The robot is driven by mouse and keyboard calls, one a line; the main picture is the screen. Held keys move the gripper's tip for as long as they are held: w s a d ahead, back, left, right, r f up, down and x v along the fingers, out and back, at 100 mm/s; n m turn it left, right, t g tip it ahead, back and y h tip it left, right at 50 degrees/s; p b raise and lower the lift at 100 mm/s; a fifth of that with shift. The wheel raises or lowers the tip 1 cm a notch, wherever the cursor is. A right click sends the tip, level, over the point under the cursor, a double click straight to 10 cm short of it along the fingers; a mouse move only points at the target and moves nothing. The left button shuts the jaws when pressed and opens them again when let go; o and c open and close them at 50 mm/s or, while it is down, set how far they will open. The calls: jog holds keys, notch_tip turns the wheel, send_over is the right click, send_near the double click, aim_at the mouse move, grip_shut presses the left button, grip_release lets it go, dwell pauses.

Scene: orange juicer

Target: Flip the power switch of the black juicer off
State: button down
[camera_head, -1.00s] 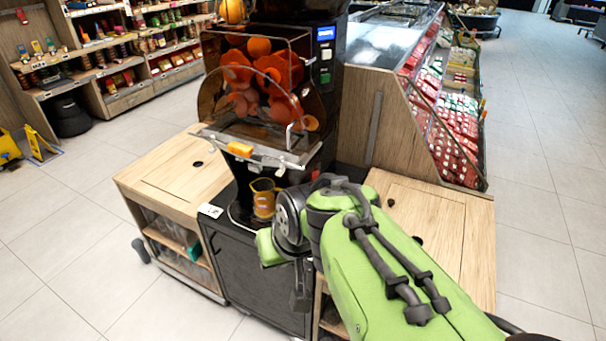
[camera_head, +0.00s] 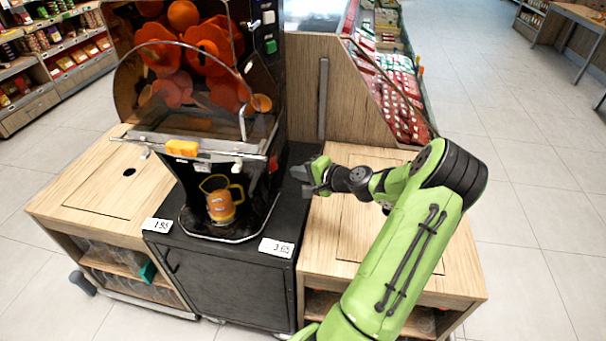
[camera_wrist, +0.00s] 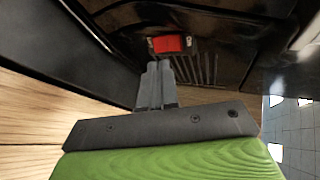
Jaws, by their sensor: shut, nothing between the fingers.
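The black juicer (camera_head: 165,165) stands on a black cabinet, with orange halves and gears behind its clear cover. Its red power switch (camera_wrist: 169,43) shows in the wrist view, set in a dark panel with vent slots beside it. A small red spot on the juicer's right side in the head view may be the same switch. My gripper (camera_head: 304,181) is beside the juicer's lower right side, pointing left. In the wrist view my gripper (camera_wrist: 158,66) is shut and empty, its tips just below the switch. I cannot tell whether they touch it, nor the switch's position.
A jug (camera_head: 221,202) of orange juice stands under the spout. Wooden counters flank the black cabinet (camera_head: 225,285), the left one (camera_head: 85,190) bare. Price cards lie on the cabinet's front edge. A wooden panel (camera_head: 310,90) and a produce display stand behind. Open floor lies to the right.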

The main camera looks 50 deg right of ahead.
aim_at(273, 171)
jog(key=b+x, duration=0.1)
jog(key=x, duration=0.7)
jog(key=shift+w+f, duration=0.15)
jog(key=shift+w, duration=0.1)
jog(key=shift+b, duration=0.3)
jog(key=shift+w+a+f+t+b, duration=0.15)
jog(key=shift+f+t+b, duration=0.4)
jog(key=shift+b, duration=0.55)
jog(key=shift+f+b, duration=0.1)
jog(key=shift+b, duration=0.35)
jog(key=shift+t, duration=0.25)
jog(key=shift+f, duration=0.1)
